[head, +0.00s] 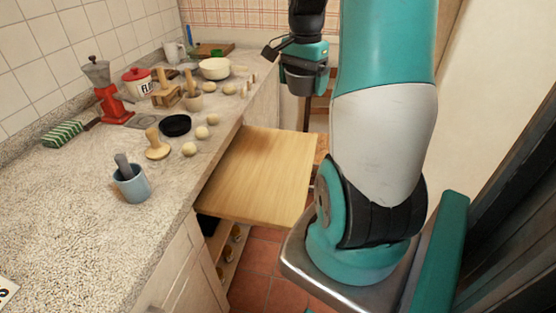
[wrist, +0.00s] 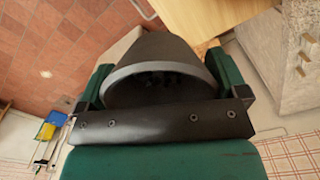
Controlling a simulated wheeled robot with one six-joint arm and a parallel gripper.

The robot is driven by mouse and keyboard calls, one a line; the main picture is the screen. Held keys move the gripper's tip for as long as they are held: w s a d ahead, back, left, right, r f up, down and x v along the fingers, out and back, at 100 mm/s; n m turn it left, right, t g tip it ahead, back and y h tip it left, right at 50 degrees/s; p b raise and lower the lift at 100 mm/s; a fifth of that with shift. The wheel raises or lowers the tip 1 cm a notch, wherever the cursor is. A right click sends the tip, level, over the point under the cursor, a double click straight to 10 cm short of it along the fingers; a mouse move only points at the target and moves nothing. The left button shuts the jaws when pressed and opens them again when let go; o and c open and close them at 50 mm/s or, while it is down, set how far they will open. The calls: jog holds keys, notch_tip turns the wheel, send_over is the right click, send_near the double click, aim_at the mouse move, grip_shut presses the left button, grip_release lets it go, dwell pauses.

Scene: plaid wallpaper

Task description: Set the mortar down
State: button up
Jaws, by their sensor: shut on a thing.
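My gripper (head: 304,68) is shut on a dark grey mortar (head: 306,86) and holds it in the air past the far end of the pull-out wooden board, clear of the counter. In the wrist view the mortar (wrist: 155,52) is a tapered dark cup with a lighter grey rim, between the two green fingers. Small dark bits seem to lie inside it, though shadow makes this unclear. A light blue cup (head: 133,187) with a dark grey pestle (head: 123,167) leaning in it stands on the near counter.
The wooden board (head: 258,180) is bare. The speckled counter (head: 65,215) has free room at the near left. Dough balls (head: 190,149), a black dish (head: 175,125), a wooden stamp (head: 157,147), a cream bowl (head: 215,68) and a red grinder (head: 110,103) crowd its farther part.

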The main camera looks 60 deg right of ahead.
jog(key=w+a+f+n+b, duration=0.2)
jog(key=w+a+f+n, duration=0.1)
jog(key=w+f+n, duration=0.3)
jog(key=m+p, duration=0.1)
send_over(274, 166)
notch_tip(274, 166, down, 15)
jog(key=shift+s+f, duration=0.1)
jog(key=shift+f, duration=2.2)
jog(key=shift+f, duration=0.1)
